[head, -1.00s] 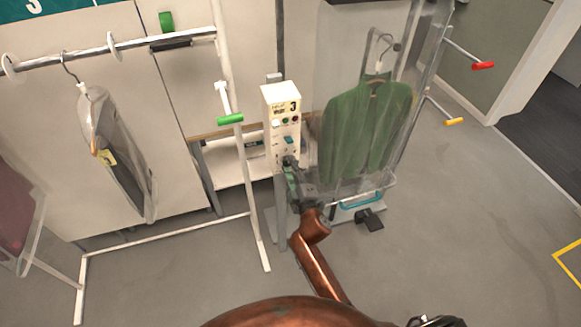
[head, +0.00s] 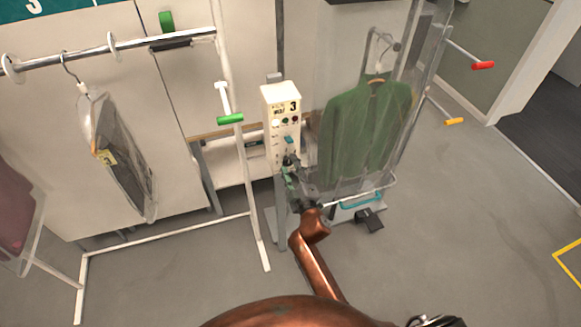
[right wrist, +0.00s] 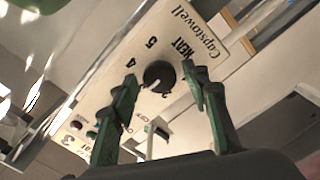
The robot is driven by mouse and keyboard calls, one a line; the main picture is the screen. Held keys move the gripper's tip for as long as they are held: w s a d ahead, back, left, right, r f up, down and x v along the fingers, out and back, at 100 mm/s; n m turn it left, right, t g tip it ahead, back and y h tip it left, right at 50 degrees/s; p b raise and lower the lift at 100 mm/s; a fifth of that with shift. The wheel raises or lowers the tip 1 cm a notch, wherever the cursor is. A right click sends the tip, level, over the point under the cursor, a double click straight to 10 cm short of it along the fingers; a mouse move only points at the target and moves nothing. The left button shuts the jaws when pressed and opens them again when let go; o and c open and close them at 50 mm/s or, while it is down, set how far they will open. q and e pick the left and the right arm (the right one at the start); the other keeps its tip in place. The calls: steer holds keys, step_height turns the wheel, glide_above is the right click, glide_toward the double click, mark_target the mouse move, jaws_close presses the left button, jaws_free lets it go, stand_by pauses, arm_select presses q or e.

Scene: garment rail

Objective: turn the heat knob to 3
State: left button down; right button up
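The heat knob (right wrist: 158,76) is a round black knob with a white mark on a cream panel (right wrist: 100,85) in the right wrist view. HEAT, 5, 4 and 2 show around it; the place between 4 and 2 is partly covered by a finger. The mark points to the lower left, toward that place. My right gripper (right wrist: 162,74) is open, with one green-padded finger on each side of the knob; I cannot tell if either touches. In the head view, my right gripper (head: 290,168) is at the lower front of the control box (head: 283,100). My left gripper is not in view.
A green jacket (head: 365,125) hangs under a clear cover just right of the box. A white garment rail (head: 165,232) with a covered garment (head: 118,155) stands at the left. A black pedal (head: 369,220) is on the floor. Floor at the right is clear.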

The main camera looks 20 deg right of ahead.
steer(key=shift+o, duration=0.2)
steer(key=shift+s, duration=0.1)
steer(key=s, duration=1.1)
steer(key=shift+s+d, duration=0.2)
steer(key=shift+s, duration=0.2)
